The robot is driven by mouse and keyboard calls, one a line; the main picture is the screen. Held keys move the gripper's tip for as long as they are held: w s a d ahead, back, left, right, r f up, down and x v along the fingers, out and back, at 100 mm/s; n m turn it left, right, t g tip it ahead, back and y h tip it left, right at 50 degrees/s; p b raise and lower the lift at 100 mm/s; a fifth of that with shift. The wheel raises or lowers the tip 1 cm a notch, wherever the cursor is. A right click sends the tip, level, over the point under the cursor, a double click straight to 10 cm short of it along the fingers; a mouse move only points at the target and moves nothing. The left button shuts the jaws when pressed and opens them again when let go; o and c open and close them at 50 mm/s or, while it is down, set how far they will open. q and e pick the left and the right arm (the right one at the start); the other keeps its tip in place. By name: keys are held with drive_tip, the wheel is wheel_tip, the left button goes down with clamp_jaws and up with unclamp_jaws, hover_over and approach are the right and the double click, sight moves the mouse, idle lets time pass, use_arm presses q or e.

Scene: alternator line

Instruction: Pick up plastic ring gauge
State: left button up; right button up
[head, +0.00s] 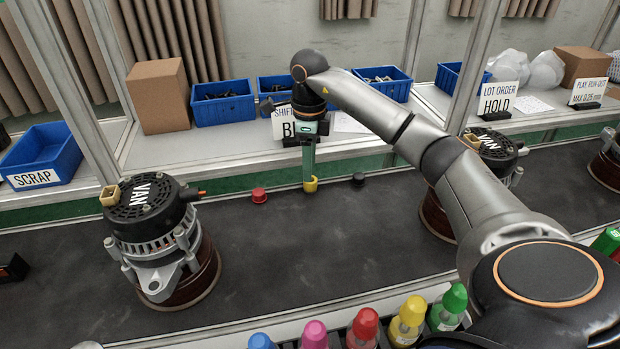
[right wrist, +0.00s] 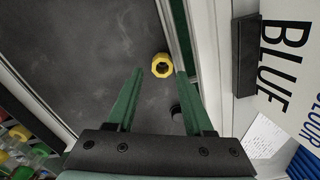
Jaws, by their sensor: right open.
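A yellow ring-like piece with a dark centre (right wrist: 162,65), which looks like the plastic ring gauge, is on the dark belt near its far edge. It also shows in the head view (head: 311,185). My right gripper (right wrist: 160,72) points down over it with its green fingers open. In the right wrist view the ring appears between the fingertips, nearer the right one. I cannot tell whether the fingers touch it. In the head view the fingers (head: 309,178) partly cover the ring. My left gripper is not in view.
A red cap (head: 259,195) and a black cap (head: 358,179) flank the ring. An alternator (head: 150,225) stands on the left of the belt (head: 290,250); another (head: 495,150) is partly behind my right arm. Blue bins (head: 222,105) and sign cards line the back shelf. Coloured bottles (head: 408,318) stand in front.

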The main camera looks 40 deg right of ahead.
sight(310, 185)
wheel_tip(310, 185, down, 5)
drive_tip(key=shift+d+f+b, duration=0.15)
drive_tip(key=shift+b, duration=0.2)
clamp_jaws()
idle(0.3)
